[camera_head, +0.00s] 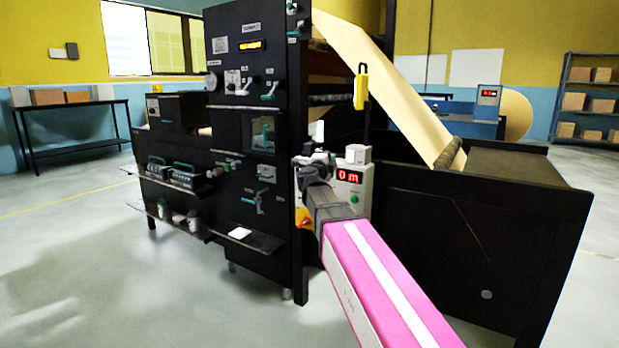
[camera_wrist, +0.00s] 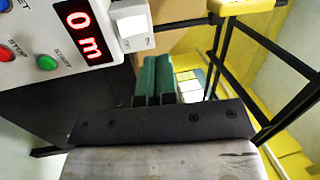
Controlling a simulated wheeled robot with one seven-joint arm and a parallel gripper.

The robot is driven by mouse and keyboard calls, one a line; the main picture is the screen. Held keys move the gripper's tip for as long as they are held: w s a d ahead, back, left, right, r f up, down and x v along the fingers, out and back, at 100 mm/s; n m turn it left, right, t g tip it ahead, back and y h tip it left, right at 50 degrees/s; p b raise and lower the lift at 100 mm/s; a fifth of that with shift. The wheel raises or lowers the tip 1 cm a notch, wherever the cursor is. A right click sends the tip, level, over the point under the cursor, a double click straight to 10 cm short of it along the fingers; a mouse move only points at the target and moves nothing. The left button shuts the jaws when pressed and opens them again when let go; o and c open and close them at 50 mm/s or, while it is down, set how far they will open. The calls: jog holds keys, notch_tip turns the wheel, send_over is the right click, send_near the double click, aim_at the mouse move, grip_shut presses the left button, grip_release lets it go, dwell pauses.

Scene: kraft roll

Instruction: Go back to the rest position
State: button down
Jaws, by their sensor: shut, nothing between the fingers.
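My arm, pink with a white stripe, reaches forward from the lower right of the head view. My gripper (camera_head: 314,166) is at its end, in front of the black machine (camera_head: 262,150). In the wrist view my gripper's green fingers (camera_wrist: 157,75) are together with nothing held between them. A white control box (camera_head: 356,196) with a red "0 m" display is just beside my gripper. In the wrist view the control box (camera_wrist: 105,47) shows at the upper left, with a red stop button, a green button and a white rocker switch. My gripper partly hides the box in the head view.
A yellow handle (camera_head: 361,87) hangs above the control box. A kraft paper web (camera_head: 390,80) slopes down to the right over a black frame (camera_head: 500,240). Shelves stick out at the machine's lower left. Open floor (camera_head: 130,290) lies at the left front.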

jog(key=s+a+f+n+g+y, duration=0.2)
jog(key=f+n+y, duration=0.4)
jog(key=f, duration=0.4)
jog(key=s+a+f+n+g+y, duration=0.1)
jog(key=s+f+n+g+y, duration=0.15)
jog(key=f+n, duration=0.55)
jog(key=s+a+f+n+g+y, duration=0.1)
jog(key=s+a+f+n+y, duration=0.15)
jog(key=f+n+y, duration=0.6)
jog(key=s+d+f+g+h, duration=0.3)
jog(key=s+d+f+g, duration=0.2)
jog(key=s+f, duration=0.5)
jog(key=s+d+f+g+h, duration=0.4)
jog(key=s+d+f+g, duration=0.2)
jog(key=s+f, duration=0.4)
jog(key=shift+s+f+g, duration=0.15)
jog(key=shift+s+g, duration=0.3)
jog(key=shift+s, duration=0.1)
jog(key=shift+n, duration=0.25)
